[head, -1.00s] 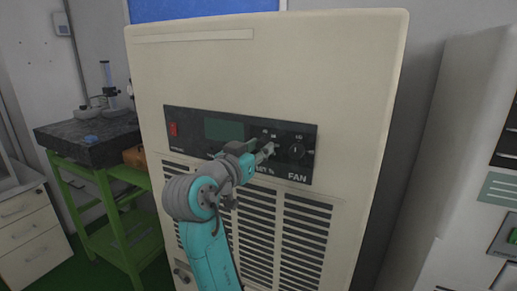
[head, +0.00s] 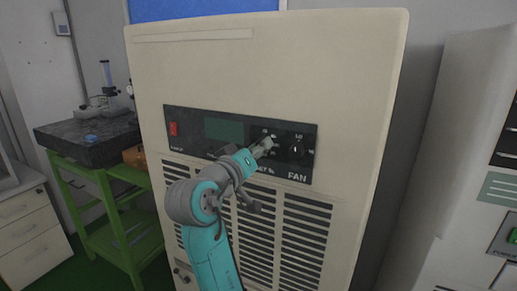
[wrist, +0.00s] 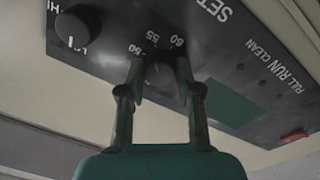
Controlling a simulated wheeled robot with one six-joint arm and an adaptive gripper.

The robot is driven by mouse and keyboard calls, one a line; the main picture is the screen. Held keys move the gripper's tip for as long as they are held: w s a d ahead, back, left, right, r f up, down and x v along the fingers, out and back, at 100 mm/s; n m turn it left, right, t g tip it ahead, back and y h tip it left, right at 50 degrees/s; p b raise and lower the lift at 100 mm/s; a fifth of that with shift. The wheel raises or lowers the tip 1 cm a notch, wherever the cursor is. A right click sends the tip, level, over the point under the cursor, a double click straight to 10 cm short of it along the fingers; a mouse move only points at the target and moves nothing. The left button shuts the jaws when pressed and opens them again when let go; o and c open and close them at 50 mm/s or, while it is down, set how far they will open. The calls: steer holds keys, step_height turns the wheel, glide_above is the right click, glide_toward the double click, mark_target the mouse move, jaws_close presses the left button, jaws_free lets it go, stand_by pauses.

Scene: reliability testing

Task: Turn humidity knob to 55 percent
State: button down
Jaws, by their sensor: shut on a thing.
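The humidity knob (wrist: 159,78) is a dark round knob on the black control panel (head: 187,122). My gripper (wrist: 160,66) is shut on the knob, one finger on each side. In the head view my gripper (head: 264,145) reaches the panel from the lower left and covers the knob. The fingers hide part of the knob, and I cannot tell clearly where its pointer stands.
The fan knob (head: 297,148) sits close to the right of my gripper. A green display (head: 224,129) and a red switch (head: 173,129) are further left on the panel. Vent slats (head: 305,225) lie below. A green-framed table (head: 90,190) stands left of the cabinet.

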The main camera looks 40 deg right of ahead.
stand_by(0.4)
steer(key=c, duration=0.8)
jaws_free()
steer(key=shift+a, duration=0.15)
steer(key=v, duration=1.1)
steer(key=shift+s+a, duration=0.2)
steer(key=shift+a, duration=0.15)
